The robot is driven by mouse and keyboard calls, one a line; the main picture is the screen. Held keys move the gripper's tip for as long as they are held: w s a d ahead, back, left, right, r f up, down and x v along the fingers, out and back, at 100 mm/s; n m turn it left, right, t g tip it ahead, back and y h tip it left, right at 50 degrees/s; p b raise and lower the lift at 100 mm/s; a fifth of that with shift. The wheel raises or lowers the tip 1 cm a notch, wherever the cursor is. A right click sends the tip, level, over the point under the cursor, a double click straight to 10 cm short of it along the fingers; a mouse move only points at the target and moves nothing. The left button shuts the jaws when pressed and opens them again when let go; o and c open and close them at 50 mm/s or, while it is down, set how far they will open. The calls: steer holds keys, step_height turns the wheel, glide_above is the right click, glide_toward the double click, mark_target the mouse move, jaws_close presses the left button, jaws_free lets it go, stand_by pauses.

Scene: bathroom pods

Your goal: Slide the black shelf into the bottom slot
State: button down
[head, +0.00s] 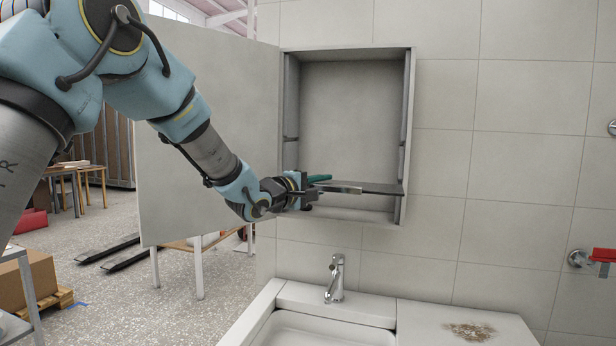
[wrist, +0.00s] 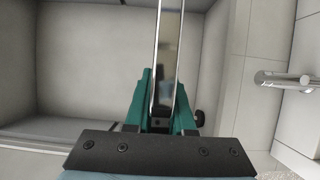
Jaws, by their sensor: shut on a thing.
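The black shelf (head: 372,187) is a thin dark panel, seen almost edge-on in the head view. It lies roughly level in the lower part of the open wall cabinet (head: 411,120), its right end close to the right side wall. My gripper (head: 318,187) is shut on the shelf's near left edge, at the cabinet's open front. In the wrist view the shelf (wrist: 168,60) runs away between the green fingers of my gripper (wrist: 168,110). Small slots show on the cabinet's side walls. I cannot tell whether the shelf sits in a slot.
The cabinet door (head: 205,150) stands open on the left, behind my arm. Below are a sink (head: 325,330) with a chrome faucet (head: 336,278) and a counter with a brown patch (head: 470,331). The cabinet's upper space is empty.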

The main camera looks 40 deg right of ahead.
steer(key=w+d+p, duration=0.6)
steer(key=d+p, duration=0.2)
steer(key=d, duration=0.2)
steer(key=shift+w+d+r, duration=0.2)
steer(key=shift+w+d, duration=0.1)
steer(key=shift+w, duration=0.1)
stand_by(4.3)
steer(key=shift+w+d+f, duration=0.1)
steer(key=shift+w+d, duration=0.25)
steer(key=shift+d, duration=0.25)
steer(key=shift+w+d, duration=0.35)
steer(key=shift+d, duration=0.2)
steer(key=c, duration=0.7)
jaws_free()
